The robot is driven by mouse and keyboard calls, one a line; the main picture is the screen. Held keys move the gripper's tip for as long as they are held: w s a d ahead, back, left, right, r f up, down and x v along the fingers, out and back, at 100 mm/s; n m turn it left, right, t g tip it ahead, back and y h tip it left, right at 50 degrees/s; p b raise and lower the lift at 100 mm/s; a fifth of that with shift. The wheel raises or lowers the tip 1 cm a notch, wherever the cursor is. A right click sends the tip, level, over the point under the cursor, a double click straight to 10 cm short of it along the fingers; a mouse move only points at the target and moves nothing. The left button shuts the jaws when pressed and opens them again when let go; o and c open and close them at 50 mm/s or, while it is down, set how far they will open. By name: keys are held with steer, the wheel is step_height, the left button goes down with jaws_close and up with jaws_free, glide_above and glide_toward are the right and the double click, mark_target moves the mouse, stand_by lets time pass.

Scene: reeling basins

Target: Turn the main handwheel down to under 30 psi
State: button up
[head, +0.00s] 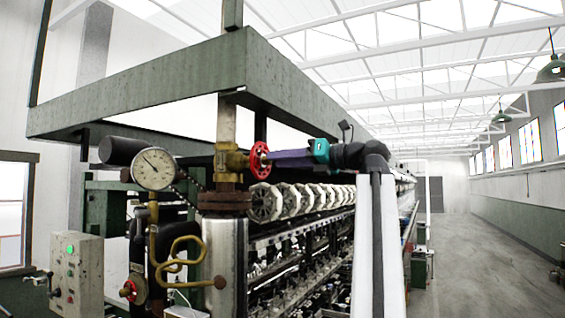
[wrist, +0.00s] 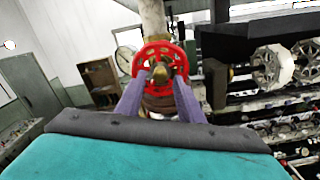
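A red spoked handwheel (head: 259,160) sits on the brass valve (head: 231,160) of the upright pipe. It faces the camera in the wrist view (wrist: 151,48), with its brass hub in the middle. My gripper (head: 272,156) reaches the wheel from the right. In the wrist view my gripper (wrist: 161,78) has its two purple fingers apart, one on each side of the hub, with tips at the wheel. I cannot tell whether they touch it. A round white gauge (head: 154,169) left of the valve has its needle pointing to the upper left; its numbers are too small to read.
A smaller red handwheel (head: 128,291) sits low at the left, near a control box (head: 76,270) with a lit green button. A curled brass pipe (head: 177,253) hangs below the gauge. Reeling machinery (head: 300,240) stands behind the pipe. The aisle floor (head: 480,260) at the right is clear.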

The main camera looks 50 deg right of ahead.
mark_target(264, 160)
steer(key=shift+n+b, duration=0.6)
steer(key=shift+n, duration=1.3)
steer(key=shift+w, duration=0.1)
steer(key=p+x, duration=0.1)
steer(key=x, duration=0.2)
steer(key=c, duration=0.9)
steer(key=shift+o, duration=0.2)
steer(key=shift+m+p, duration=0.4)
steer(key=shift+m, duration=2.9)
